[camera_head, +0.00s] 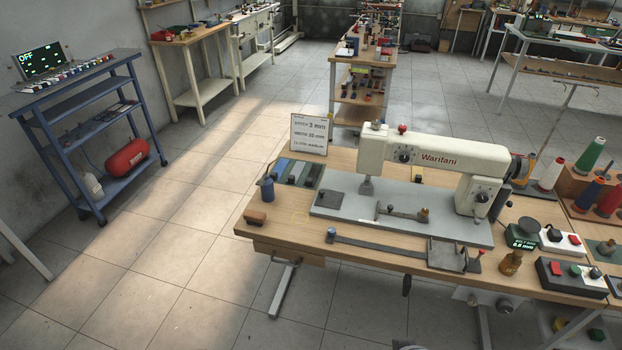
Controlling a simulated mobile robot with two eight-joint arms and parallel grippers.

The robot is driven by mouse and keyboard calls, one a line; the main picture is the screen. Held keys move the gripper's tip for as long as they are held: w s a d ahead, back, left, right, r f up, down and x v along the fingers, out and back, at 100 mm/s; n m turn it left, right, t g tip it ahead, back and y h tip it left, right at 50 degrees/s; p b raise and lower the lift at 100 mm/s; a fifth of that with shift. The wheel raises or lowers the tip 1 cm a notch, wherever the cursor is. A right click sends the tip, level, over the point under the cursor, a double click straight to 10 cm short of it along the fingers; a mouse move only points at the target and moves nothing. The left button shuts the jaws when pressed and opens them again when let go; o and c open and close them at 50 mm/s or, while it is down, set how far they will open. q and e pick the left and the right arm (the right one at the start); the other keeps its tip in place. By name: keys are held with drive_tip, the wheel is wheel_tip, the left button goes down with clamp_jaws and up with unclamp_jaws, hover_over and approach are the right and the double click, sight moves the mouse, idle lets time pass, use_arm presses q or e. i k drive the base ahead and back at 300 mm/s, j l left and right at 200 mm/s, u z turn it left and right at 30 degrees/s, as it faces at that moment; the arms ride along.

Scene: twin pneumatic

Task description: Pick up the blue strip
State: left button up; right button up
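A flat holder (318,181) with several strips lies at the left back of the sewing table. The strip that looks blue (281,167) lies at its left side, beside grey and dark green ones. The strips are small here, so their exact edges are hard to tell. A blue spool or bottle (267,190) stands just in front of the holder's left end. Neither of my grippers shows in the head view, and nothing touches the strips.
A cream sewing machine (440,158) stands on a grey plate right of the strips. A white sign (309,134) stands behind them. A brown block (256,218) lies at the table's left front. A blue cart (88,130) stands far left, with open tiled floor between.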

sight(279, 167)
drive_tip(key=i+j+z, duration=0.15)
drive_tip(key=i, duration=0.3)
drive_tip(key=i+j+z, duration=0.15)
drive_tip(key=i, duration=0.3)
drive_tip(key=i+l+z, duration=0.2)
drive_tip(key=i, duration=0.75)
drive_tip(key=j, duration=0.15)
